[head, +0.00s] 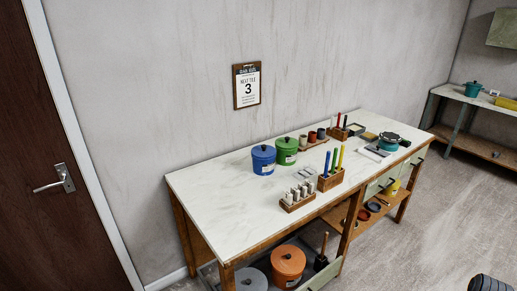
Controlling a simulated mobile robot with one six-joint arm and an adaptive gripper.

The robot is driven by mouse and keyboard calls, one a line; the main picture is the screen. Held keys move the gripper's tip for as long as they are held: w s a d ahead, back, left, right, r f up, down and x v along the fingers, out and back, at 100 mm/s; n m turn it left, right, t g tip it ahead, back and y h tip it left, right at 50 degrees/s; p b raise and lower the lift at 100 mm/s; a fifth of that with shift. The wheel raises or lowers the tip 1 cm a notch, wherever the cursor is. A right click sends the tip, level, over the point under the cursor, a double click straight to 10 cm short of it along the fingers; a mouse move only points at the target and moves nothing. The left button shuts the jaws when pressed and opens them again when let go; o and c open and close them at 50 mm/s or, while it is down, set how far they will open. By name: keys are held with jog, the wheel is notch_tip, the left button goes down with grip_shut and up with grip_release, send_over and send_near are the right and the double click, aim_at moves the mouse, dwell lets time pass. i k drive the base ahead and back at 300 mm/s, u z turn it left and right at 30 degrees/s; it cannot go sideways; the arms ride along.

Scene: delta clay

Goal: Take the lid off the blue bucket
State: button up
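The blue bucket (263,163) stands upright on the white-topped workbench (215,205), towards its back edge by the wall. Its blue lid (263,151) sits on top, with a small knob in the middle. A pale label shows on its front. A green lidded bucket (286,154) stands close to its right. My gripper does not show in the head view.
A wooden block with several coloured sticks (331,180) and a rack of pale cylinders (297,200) stand in front. The bench's left part is clear. Orange (288,268) and grey (251,281) buckets sit below. A door (35,150) is at the left.

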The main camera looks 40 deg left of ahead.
aim_at(263, 151)
jog(key=u, duration=0.25)
jog(key=i, duration=0.6)
jog(key=u, duration=0.95)
jog(key=i, duration=0.7)
jog(key=u, duration=0.45)
jog(key=k, duration=0.95)
jog(key=u, duration=0.15)
jog(key=i, duration=0.5)
